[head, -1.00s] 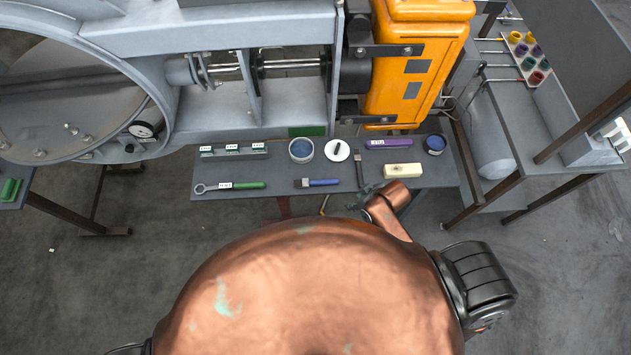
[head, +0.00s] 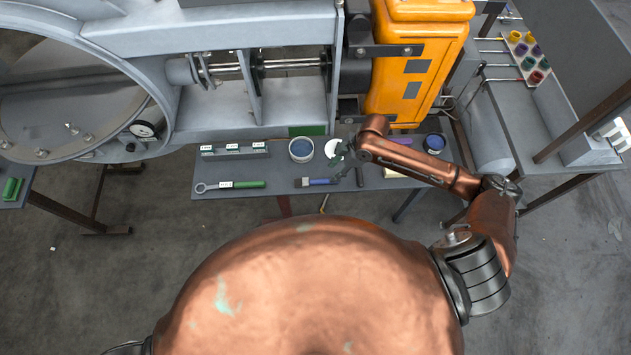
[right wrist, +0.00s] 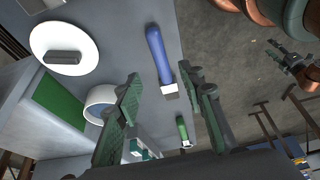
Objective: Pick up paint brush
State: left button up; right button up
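My right gripper (head: 341,153) is above the bench beside the white round lid, up and to the right of the brush. In the right wrist view its two green fingers (right wrist: 164,82) are spread apart with nothing between them.

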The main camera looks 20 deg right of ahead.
aim_at(323, 180)
jog(key=x, duration=0.7)
jog(key=shift+a+p, duration=0.3)
jog(key=shift+a, duration=0.1)
jog(key=shift+c, duration=0.7)
grip_shut()
